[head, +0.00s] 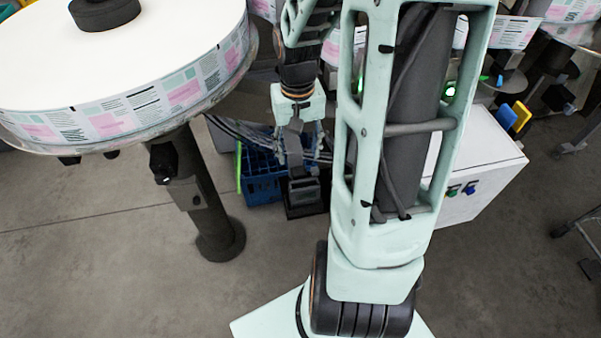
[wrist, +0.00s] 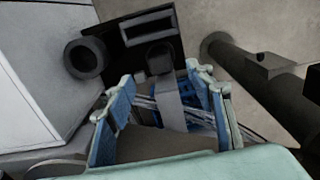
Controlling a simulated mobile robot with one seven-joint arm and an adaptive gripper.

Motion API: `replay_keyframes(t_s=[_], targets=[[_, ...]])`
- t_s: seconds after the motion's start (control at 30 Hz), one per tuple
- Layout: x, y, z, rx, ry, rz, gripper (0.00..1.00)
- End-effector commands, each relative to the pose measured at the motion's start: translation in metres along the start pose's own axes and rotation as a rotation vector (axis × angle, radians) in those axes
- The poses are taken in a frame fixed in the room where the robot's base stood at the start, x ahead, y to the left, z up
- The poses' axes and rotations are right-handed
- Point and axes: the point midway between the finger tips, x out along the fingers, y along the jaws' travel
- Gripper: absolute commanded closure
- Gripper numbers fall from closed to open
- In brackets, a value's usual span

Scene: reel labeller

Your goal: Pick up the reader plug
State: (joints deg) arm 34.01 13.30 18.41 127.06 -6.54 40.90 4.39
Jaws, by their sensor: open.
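What looks like the reader plug is a grey upright piece with a dark rounded end (wrist: 166,95), seen between my fingers in the wrist view. In the head view a dark grey piece (head: 304,188) shows below my gripper (head: 299,150), at a black box-like base. My gripper also shows in the wrist view (wrist: 160,82), with its two blue-padded fingers apart on either side of the grey piece. No contact with the pads is visible. My gripper's palm hides the near end of the piece, and I cannot tell its depth between the fingers.
A black holder (wrist: 124,48) with a ring (wrist: 86,58) and a slot lies beyond the fingers. A white cabinet (head: 480,180) stands right, a blue crate (head: 262,180) left. Loose cables run behind. A large label reel (head: 130,112) on a post (head: 205,195) fills the left.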

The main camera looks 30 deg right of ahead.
Motion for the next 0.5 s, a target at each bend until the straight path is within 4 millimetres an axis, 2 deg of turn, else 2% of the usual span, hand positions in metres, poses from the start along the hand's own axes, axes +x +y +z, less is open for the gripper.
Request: replay_keyframes(t_s=[0.3,0.5], targets=[[0.043,0.003,-0.003,0.011,0.004,-0.003,0.51],[0.057,0.002,-0.004,0.01,0.006,-0.003,0.51]])
